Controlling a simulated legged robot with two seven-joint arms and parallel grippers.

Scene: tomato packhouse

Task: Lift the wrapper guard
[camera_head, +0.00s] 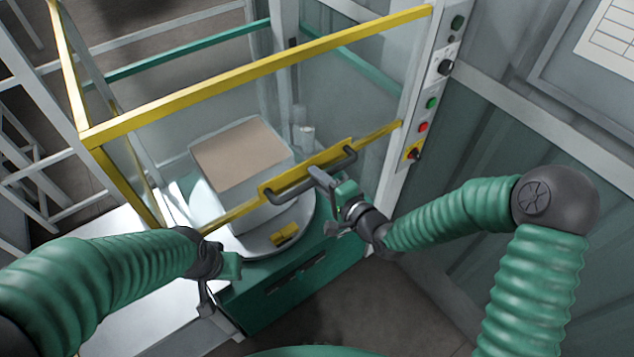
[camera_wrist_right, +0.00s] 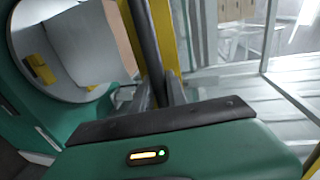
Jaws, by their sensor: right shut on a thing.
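The wrapper guard is a clear panel with a yellow lower rail (camera_head: 378,132) and a dark bar handle (camera_head: 290,193). It hangs low in front of the turntable (camera_head: 308,214). My right gripper (camera_head: 324,182) is at the right part of the handle, shut on it. In the right wrist view the dark handle (camera_wrist_right: 146,42) runs between the fingers of the right gripper (camera_wrist_right: 158,88), beside the yellow rail (camera_wrist_right: 163,30). My left gripper (camera_head: 212,275) is at the lower left, apart from the guard; its finger gap is not clear.
A wrapped load with a brown top (camera_head: 240,153) stands on the turntable behind the guard. A yellow upper beam (camera_head: 260,70) crosses above. A control post (camera_head: 432,100) with buttons stands at the right. The green machine base (camera_head: 300,280) is below, with clear floor in front.

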